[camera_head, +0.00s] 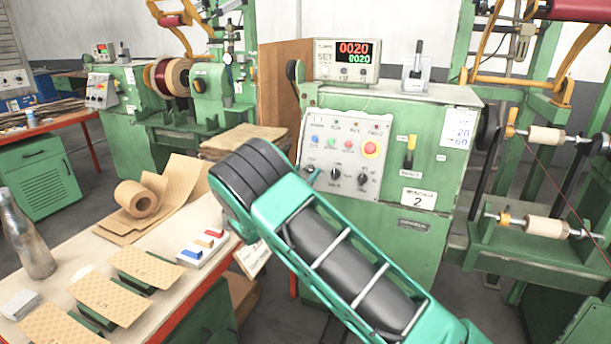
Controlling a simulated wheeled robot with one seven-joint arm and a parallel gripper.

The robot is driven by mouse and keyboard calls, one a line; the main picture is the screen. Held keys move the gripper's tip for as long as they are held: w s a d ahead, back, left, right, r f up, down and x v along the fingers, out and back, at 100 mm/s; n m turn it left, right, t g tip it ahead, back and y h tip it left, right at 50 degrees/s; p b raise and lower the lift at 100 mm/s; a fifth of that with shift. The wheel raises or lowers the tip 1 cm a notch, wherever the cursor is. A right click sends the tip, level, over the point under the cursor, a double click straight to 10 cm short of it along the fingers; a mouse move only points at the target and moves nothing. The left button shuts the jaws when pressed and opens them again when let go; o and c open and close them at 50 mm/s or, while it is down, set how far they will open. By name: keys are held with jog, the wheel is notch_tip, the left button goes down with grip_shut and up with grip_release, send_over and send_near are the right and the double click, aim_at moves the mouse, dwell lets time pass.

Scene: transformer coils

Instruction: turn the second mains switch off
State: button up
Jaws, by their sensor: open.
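A green winding machine (432,235) stands right of centre with a plate bearing the number 2 (418,198). On its front is a small black and yellow lever switch (409,152) with little labels around it, too small to read; it looks like the mains switch, but I cannot tell its position for sure. To its left is a light control panel (345,190) with several coloured buttons, black knobs and a red emergency button (371,149). My teal arm crosses the lower middle, in front of the machine's lower left. My gripper is not visible.
A lit counter (347,60) tops the machine. Another green machine (130,125) stands behind left; spools (545,227) are at right.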

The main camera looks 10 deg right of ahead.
jog(key=shift+w, duration=0.1)
jog(key=c, duration=1.1)
jog(key=shift+d, duration=0.2)
